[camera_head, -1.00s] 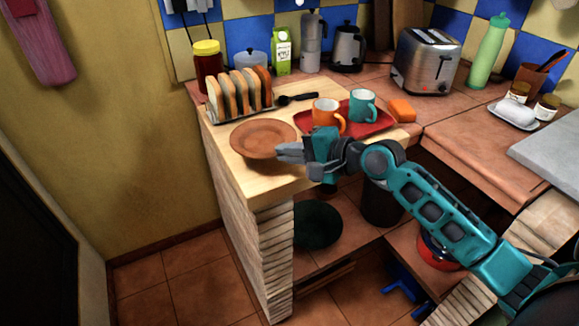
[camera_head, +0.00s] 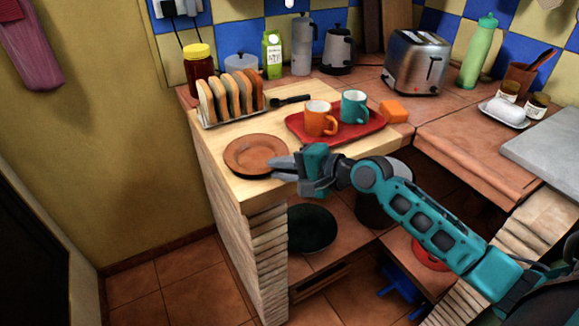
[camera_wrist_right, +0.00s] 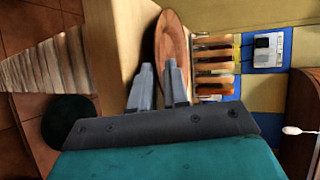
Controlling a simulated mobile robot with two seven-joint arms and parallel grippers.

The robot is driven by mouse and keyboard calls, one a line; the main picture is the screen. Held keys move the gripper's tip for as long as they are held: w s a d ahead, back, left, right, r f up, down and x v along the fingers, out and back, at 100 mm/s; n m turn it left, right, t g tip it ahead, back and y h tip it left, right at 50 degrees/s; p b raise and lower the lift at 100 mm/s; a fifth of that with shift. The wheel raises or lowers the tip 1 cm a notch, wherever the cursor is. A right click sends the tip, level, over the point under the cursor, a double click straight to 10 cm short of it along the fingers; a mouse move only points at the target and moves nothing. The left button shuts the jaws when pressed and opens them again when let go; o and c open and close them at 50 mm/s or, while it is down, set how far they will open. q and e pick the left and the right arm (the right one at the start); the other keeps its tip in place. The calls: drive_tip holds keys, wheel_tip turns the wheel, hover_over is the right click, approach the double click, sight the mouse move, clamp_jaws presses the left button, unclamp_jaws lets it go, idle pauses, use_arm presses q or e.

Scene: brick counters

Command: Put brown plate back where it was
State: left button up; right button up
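The brown plate (camera_head: 255,153) lies flat on the light wooden board (camera_head: 225,190) at the counter's left end, in front of the toast rack. My right gripper (camera_head: 276,168) is at the plate's right front rim. Its fingers are apart. Whether a finger still touches the rim is hard to tell. My left gripper is not in view.
The toast rack (camera_head: 232,97) stands behind the plate. A red tray (camera_head: 345,133) with an orange mug (camera_head: 319,119) and a teal mug (camera_head: 354,106) lies to the right. A black-handled utensil (camera_head: 290,100) lies behind the tray. The board's front left corner is clear.

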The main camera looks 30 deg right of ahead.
drive_tip(key=v, duration=1.2)
drive_tip(key=s+a+f+n+h, duration=0.2)
drive_tip(key=f+n, duration=0.2)
drive_tip(key=f, duration=0.4)
drive_tip(key=s+a+f+n+h, duration=0.1)
drive_tip(key=s+f+n+h, duration=0.15)
drive_tip(key=f, duration=0.45)
drive_tip(key=s+a+f+n+g, duration=0.1)
drive_tip(key=s+a+f+n, duration=0.4)
drive_tip(key=a+f+n, duration=0.2)
drive_tip(key=shift+s+a+n+h, duration=0.35)
drive_tip(key=shift+a+n, duration=0.45)
drive_tip(key=shift+n, duration=0.25)
drive_tip(key=shift+w+p, duration=0.1)
drive_tip(key=shift+p, duration=0.2)
drive_tip(key=shift+d+r+p, duration=0.1)
drive_tip(key=shift+r+p, duration=0.95)
